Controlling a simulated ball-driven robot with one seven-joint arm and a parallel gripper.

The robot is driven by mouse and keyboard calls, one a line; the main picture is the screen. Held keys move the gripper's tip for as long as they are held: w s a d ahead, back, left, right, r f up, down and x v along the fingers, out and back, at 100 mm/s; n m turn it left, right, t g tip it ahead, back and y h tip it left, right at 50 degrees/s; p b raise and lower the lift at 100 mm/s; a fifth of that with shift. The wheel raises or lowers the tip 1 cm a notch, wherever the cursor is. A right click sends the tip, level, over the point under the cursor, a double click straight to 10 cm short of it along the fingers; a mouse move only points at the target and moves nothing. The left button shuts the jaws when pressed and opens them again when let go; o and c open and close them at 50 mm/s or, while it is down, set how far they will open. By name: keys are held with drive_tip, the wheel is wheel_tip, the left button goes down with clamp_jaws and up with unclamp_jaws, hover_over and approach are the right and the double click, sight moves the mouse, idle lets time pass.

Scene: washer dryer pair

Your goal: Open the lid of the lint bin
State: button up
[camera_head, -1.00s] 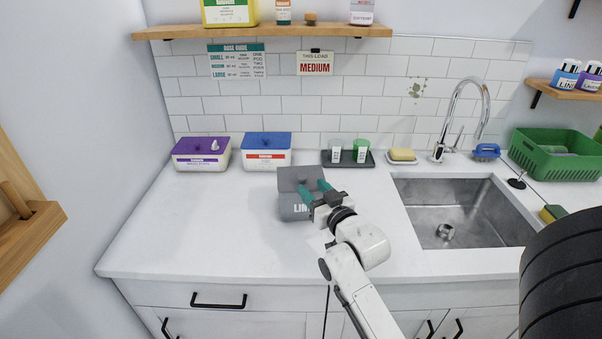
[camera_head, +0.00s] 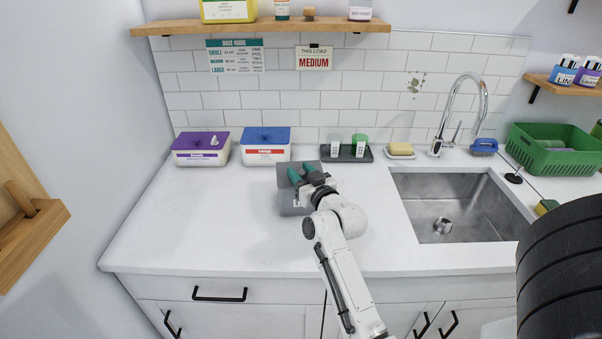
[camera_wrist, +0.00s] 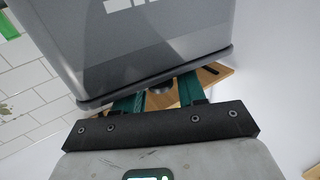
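The grey lint bin (camera_head: 288,203) stands on the counter left of the sink, its white lettering partly hidden by my arm. Its grey lid (camera_head: 284,181) is raised at the back of the bin, behind my fingers. My gripper (camera_head: 301,173) has its two teal fingers apart, over the bin's opening in front of the lid. In the wrist view the bin's grey lettered face (camera_wrist: 150,45) fills the top, and the fingers (camera_wrist: 160,98) pass behind its rim with a gap between them. Contact between fingertips and lid is hidden.
A purple-lidded box (camera_head: 201,149) and a blue-lidded box (camera_head: 265,146) stand behind to the left. The sink (camera_head: 470,200) is to the right. The counter's left front is clear.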

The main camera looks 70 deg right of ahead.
clamp_jaws()
drive_tip(key=shift+d+r, duration=0.1)
drive_tip(key=shift+d, duration=0.05)
idle(0.4)
